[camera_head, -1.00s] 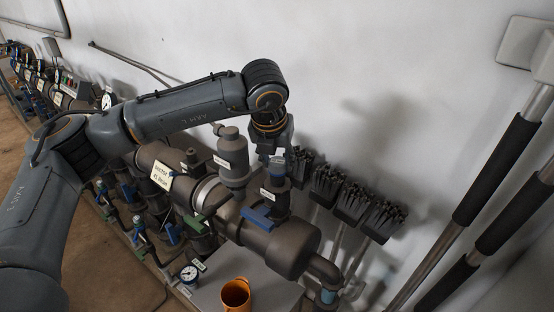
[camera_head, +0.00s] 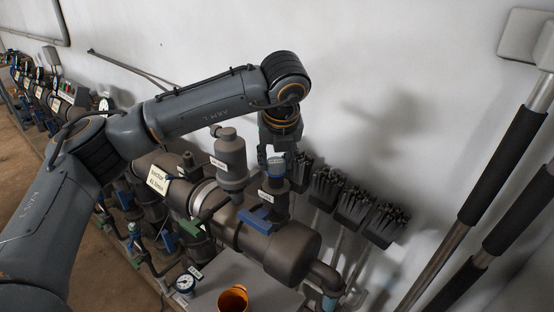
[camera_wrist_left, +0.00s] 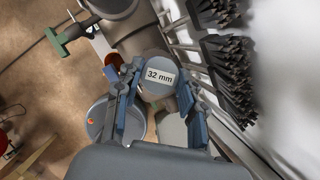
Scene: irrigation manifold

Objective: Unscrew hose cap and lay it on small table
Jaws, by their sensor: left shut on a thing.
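The hose cap (camera_wrist_left: 158,72) shows in the left wrist view as a grey round top labelled "32 mm". My left gripper (camera_head: 277,168) reaches down from above; in the left wrist view its two blue-padded fingers (camera_wrist_left: 156,100) stand on either side of the cap, shut on it. In the head view the fingers cover most of the cap, at an upright fitting (camera_head: 273,188) on the large dark pipe. I cannot tell whether the cap is still threaded. A flat grey surface (camera_head: 270,286) at the bottom, possibly the small table, carries an orange cup (camera_head: 233,298). My right gripper is out of view.
A grey upright cylinder (camera_head: 229,155) stands close left of the gripper. A blue handle (camera_head: 258,220) sits on the large pipe (camera_head: 275,245). Several dark brushes (camera_head: 352,205) line the wall to the right. A round gauge (camera_head: 185,283) is at the lower left.

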